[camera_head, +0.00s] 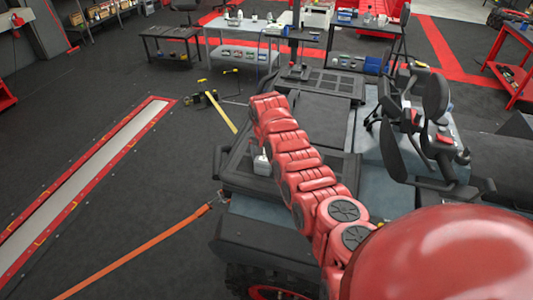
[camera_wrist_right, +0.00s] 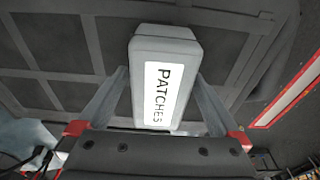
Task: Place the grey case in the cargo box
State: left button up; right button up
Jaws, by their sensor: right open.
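The grey case (camera_wrist_right: 165,85) has a white label reading PATCHES. In the right wrist view it lies between the two fingers of my right gripper (camera_wrist_right: 162,78), which stand apart on either side with gaps showing. A small pale block, apparently this case (camera_head: 262,165), shows beside my red right arm in the head view, on or above the dark rear part of the vehicle. My right gripper is hidden behind the arm there. A dark ribbed surface (camera_wrist_right: 50,45), possibly the cargo box, lies behind the case. My left gripper is not in view.
The vehicle's seat and handlebars (camera_head: 430,130) rise to the right of my arm. An orange strap (camera_head: 140,248) runs across the floor at the left. Work tables (camera_head: 240,45) stand at the back. The floor at the left is mostly clear.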

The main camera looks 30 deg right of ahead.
grip_shut()
dwell(0.5)
